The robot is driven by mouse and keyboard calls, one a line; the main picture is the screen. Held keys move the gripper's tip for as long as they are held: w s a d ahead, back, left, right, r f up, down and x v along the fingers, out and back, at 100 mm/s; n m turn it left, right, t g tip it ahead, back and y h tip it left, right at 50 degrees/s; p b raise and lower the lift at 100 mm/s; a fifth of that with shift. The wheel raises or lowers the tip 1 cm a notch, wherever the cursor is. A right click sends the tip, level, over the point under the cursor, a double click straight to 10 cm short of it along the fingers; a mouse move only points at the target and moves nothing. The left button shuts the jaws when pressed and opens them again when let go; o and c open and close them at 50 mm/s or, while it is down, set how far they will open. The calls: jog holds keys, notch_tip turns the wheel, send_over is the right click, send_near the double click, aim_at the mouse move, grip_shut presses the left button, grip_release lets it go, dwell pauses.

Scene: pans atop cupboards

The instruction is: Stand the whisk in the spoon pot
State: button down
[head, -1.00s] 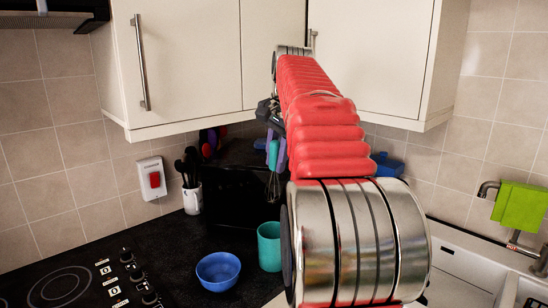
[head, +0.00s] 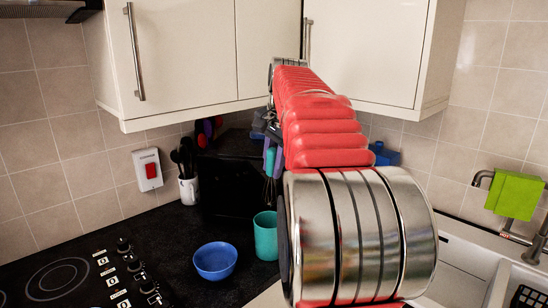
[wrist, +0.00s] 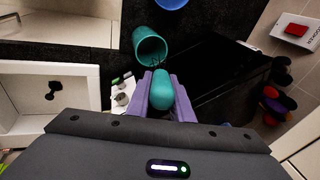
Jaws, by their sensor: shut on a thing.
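My gripper (wrist: 162,98), with purple fingers, is shut on the teal handle of the whisk (wrist: 160,92). In the head view the whisk (head: 269,188) hangs with its wires down, above and behind the teal mug, partly hidden by my red arm. In the wrist view its wires reach toward the teal mug's mouth; I cannot tell whether they touch it. The spoon pot (head: 188,190) is white, holds black utensils, and stands left of the whisk against the tiled wall. Its body is not clear in the wrist view.
A teal mug (head: 266,238) and a blue bowl (head: 215,261) stand on the black worktop. A dark box-shaped appliance (head: 228,190) stands right of the spoon pot. Wall cupboards (head: 190,60) hang above. The hob (head: 65,275) is at left, a sink (head: 470,265) at right.

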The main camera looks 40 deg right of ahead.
notch_tip(320, 180, down, 10)
jog(key=shift+f, duration=0.25)
dwell(0.7)
jog(key=c, duration=1.5)
grip_release()
jog(key=shift+s, duration=0.1)
jog(key=s, duration=0.1)
jog(key=s+a, duration=0.1)
jog(key=s, duration=0.1)
jog(key=shift+s+a, duration=0.1)
jog(key=shift+a, duration=0.1)
jog(key=shift+s, duration=0.1)
